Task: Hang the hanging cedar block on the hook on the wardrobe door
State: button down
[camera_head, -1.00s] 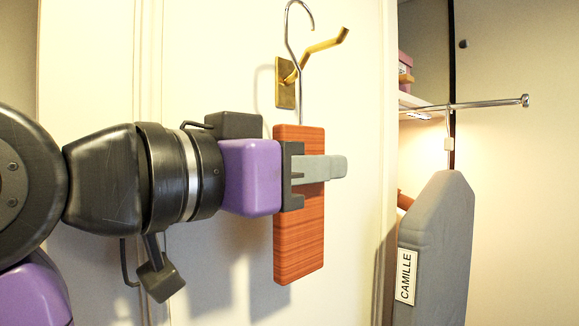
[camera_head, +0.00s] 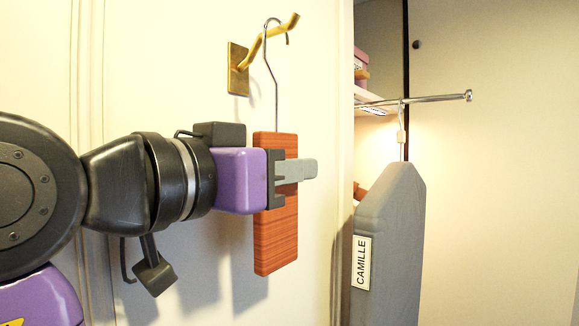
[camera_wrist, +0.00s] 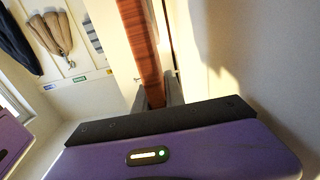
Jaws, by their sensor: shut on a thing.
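The cedar block (camera_head: 276,235) is a long reddish-brown wooden slab, held upright in front of the wardrobe door (camera_head: 190,60). My gripper (camera_head: 290,172) is shut on its upper part. A thin metal hanger wire (camera_head: 275,90) rises from the block's top and curls over at its tip. The brass hook (camera_head: 262,45) is fixed to the door by a plate. The wire's curl overlaps the hook's arm in the head view, near its outer end; I cannot tell whether they touch. In the wrist view the block (camera_wrist: 140,50) stands between my fingers.
To the right of the door edge, a metal rail (camera_head: 430,98) sticks out with a grey garment bag (camera_head: 390,235) labelled CAMILLE hanging from it. A shelf with pink boxes (camera_head: 361,60) is behind. In the wrist view, clothes (camera_wrist: 50,35) hang at the far left.

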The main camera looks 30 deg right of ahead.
jog(key=c, duration=1.3)
grip_release()
jog(key=shift+a, duration=0.1)
jog(key=shift+b+v, duration=1.35)
jog(key=shift+v, duration=2.45)
